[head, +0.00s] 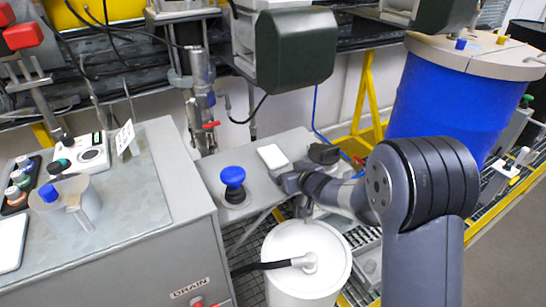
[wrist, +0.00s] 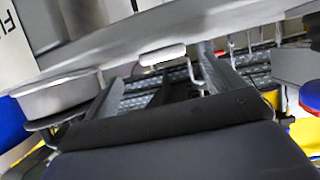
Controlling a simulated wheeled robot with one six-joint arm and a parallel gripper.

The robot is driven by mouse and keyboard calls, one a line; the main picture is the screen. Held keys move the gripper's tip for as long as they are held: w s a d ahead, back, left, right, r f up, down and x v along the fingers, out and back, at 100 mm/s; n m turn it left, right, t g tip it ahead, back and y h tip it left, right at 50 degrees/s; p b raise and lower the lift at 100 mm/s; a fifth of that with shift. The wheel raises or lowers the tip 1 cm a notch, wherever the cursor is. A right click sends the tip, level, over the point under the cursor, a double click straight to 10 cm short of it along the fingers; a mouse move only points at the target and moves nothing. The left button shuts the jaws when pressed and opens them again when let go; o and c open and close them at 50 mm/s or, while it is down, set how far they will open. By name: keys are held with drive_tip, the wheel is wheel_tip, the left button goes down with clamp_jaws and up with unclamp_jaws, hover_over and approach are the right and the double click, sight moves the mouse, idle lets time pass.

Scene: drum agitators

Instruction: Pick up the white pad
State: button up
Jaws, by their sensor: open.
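The white pad (head: 272,156) is a small flat white block lying on the grey shelf (head: 212,176). In the wrist view, which looks upside down, a white block that appears to be the pad (wrist: 162,54) shows edge-on against the shelf, between my finger ends in the picture. My gripper (head: 288,183) is just in front of the pad at the shelf's right part, partly hidden by my own wrist. In the wrist view my gripper (wrist: 160,72) has its two dark fingers spread, with nothing held between them.
A blue knob (head: 233,177) stands left of the pad. A dark clamp-like part (head: 323,153) sits to its right. A white lidded drum (head: 300,255) with a black hose stands below. A large blue drum (head: 435,105) is at right. A grey bench (head: 150,200) is at left.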

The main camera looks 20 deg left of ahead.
sight(280, 164)
drive_tip(key=x, duration=0.4)
drive_tip(key=shift+a, duration=0.25)
drive_tip(key=shift+r, duration=0.1)
drive_tip(key=c, duration=1.1)
drive_tip(key=shift+r, duration=0.1)
